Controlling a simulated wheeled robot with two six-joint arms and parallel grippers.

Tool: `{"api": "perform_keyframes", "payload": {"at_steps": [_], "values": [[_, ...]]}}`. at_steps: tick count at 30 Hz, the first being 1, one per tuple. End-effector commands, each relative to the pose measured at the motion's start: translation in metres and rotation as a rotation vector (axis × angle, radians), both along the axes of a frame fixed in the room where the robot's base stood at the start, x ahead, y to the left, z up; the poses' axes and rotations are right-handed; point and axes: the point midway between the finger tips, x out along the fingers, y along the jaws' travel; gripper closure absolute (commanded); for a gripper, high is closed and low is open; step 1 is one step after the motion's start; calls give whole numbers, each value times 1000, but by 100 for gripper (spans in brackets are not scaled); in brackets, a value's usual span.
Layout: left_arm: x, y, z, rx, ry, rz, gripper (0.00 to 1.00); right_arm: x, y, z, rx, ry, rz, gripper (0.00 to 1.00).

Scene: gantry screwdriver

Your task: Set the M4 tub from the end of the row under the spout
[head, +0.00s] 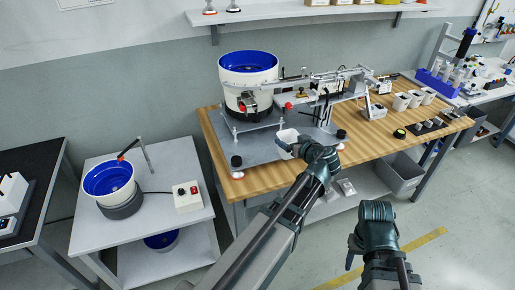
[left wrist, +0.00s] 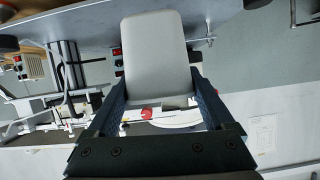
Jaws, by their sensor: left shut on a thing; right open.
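My left gripper (head: 300,149) is shut on a white tub (head: 287,137). The tub is held over the front part of the grey machine plate (head: 261,148), below the bowl feeder. In the left wrist view the tub (left wrist: 158,50) fills the space between the two fingers; any label on it is not visible. The blue-lined bowl feeder (head: 248,68) stands at the back with a long rail; I cannot clearly make out the spout. Several white tubs stand in a row (head: 402,101) at the bench's right. My right gripper (head: 370,212) is open and empty, in front of the bench.
The wooden bench (head: 370,146) has bare space at its front edge. A dark holder with small cups (head: 427,127) and a black-yellow roll (head: 399,133) lie to the right. A grey bin (head: 402,175) is below. A second blue bowl (head: 108,180) stands on the left table.

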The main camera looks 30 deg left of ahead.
Motion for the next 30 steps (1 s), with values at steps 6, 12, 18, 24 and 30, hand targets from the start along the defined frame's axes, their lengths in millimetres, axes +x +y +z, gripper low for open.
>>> {"api": "perform_keyframes", "payload": {"at_steps": [6, 12, 18, 24, 30], "values": [[6, 41, -4, 1, 0, 6, 76, 0, 0, -5, 0, 0, 0, 50], [14, 92, -9, 0, 0, 5, 76, 0, 0, -9, 0, 0, 0, 50], [20, 130, -13, 1, 1, 3, 76, 0, 0, -13, 0, 0, 0, 50], [22, 144, -13, 0, 0, 0, 76, 0, 0, -13, 0, 0, 0, 50], [23, 148, -14, 1, 1, 0, 76, 0, 0, -14, 0, 0, 0, 50]]}}
